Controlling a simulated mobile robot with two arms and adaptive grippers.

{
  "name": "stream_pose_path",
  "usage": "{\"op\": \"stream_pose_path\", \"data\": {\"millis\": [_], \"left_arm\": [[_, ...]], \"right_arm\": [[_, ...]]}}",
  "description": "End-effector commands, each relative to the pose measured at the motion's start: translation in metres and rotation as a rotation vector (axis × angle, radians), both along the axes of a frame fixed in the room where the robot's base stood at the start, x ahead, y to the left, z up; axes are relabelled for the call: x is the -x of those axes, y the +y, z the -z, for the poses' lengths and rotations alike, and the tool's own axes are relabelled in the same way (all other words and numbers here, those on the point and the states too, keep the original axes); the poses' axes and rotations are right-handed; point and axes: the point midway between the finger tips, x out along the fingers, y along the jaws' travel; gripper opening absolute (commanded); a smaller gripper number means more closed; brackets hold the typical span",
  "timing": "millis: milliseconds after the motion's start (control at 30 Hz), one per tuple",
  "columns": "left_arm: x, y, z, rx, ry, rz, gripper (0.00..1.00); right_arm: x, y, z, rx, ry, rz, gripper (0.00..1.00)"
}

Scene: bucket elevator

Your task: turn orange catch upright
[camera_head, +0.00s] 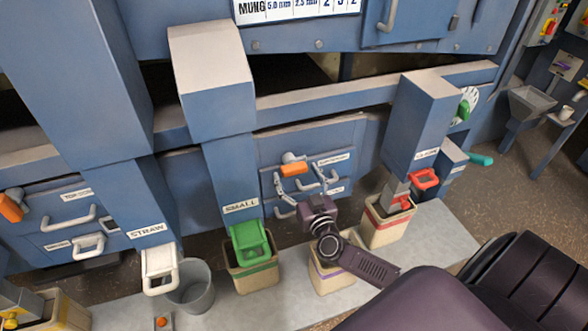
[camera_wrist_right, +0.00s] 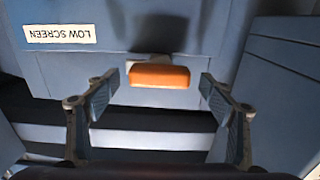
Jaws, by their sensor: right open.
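The orange catch (camera_head: 293,169) lies crosswise on a round grey mount on the blue front panel, in the middle of the head view. In the right wrist view the orange catch (camera_wrist_right: 160,76) is a horizontal bar between the fingertips. My right gripper (camera_head: 305,179) is open and empty in front of that panel. In the wrist view its fingers (camera_wrist_right: 160,82) stand on either side of the catch, with a gap at each end. I cannot tell whether the tips reach the catch's depth. My left gripper is not in view.
A second orange catch (camera_head: 11,207) is on the left panel. A green spout flap (camera_head: 250,242) and a red clip (camera_head: 424,178) flank my right arm. Sacks stand below, including one (camera_head: 390,226) at right. A grey bucket (camera_head: 193,288) stands left. A blue chute (camera_head: 418,120) bounds the right side.

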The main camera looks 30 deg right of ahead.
Motion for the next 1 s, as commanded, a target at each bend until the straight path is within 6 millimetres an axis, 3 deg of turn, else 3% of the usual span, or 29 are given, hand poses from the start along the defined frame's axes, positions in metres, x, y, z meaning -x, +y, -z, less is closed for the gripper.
{"op": "stream_pose_path", "data": {"millis": [200,367,500,900,1000], "left_arm": [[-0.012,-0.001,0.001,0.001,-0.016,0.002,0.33],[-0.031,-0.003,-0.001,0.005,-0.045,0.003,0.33],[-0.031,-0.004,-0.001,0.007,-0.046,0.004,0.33],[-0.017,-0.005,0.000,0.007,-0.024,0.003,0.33],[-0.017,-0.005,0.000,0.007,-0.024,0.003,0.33]], "right_arm": [[-0.019,-0.005,0.000,0.001,-0.001,0.000,0.75],[-0.021,-0.005,0.000,0.001,0.000,0.000,0.75],[-0.021,-0.005,0.000,0.001,0.000,0.000,0.75],[-0.021,-0.005,0.000,0.000,0.000,0.000,0.33],[-0.021,-0.005,0.000,-0.001,0.000,0.000,0.33]]}}
